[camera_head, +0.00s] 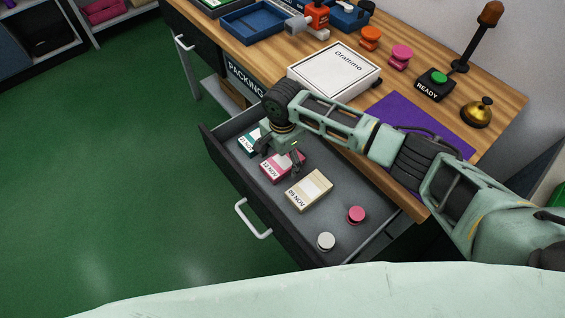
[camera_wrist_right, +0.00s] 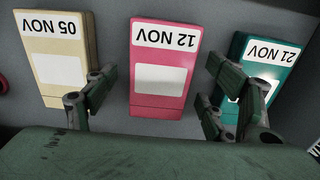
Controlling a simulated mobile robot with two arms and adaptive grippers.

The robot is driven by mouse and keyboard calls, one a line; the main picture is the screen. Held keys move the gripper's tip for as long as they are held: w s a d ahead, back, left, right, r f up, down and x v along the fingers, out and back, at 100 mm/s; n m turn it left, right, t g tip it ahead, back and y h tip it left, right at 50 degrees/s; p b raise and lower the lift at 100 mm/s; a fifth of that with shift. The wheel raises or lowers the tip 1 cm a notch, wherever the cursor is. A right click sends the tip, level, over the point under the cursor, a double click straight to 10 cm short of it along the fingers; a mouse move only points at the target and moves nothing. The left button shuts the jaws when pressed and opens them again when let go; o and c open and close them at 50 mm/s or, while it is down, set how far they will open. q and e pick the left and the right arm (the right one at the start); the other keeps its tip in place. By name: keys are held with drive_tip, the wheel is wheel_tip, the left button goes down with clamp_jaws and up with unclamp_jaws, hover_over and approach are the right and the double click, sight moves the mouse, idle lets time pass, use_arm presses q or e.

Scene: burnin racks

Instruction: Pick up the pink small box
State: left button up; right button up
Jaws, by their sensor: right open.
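The pink small box (camera_head: 274,173) lies in the open drawer in the head view, labelled 12 NOV. My right gripper (camera_head: 279,158) is above it and hides part of it. In the right wrist view the pink box (camera_wrist_right: 161,75) lies between and beyond the two open fingers of the right gripper (camera_wrist_right: 165,95). The jaws hold nothing. A beige box (camera_wrist_right: 58,60) labelled 05 NOV lies to its left and a teal box (camera_wrist_right: 262,80) labelled 21 NOV to its right in that view. My left gripper is not in view.
The drawer (camera_head: 249,204) is pulled out from the wooden workbench (camera_head: 455,85). A white round piece (camera_head: 326,241) and a pink round piece (camera_head: 356,214) stand in its near end.

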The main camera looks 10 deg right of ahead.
drive_tip(key=c, duration=1.3)
drive_tip(key=shift+r, duration=0.1)
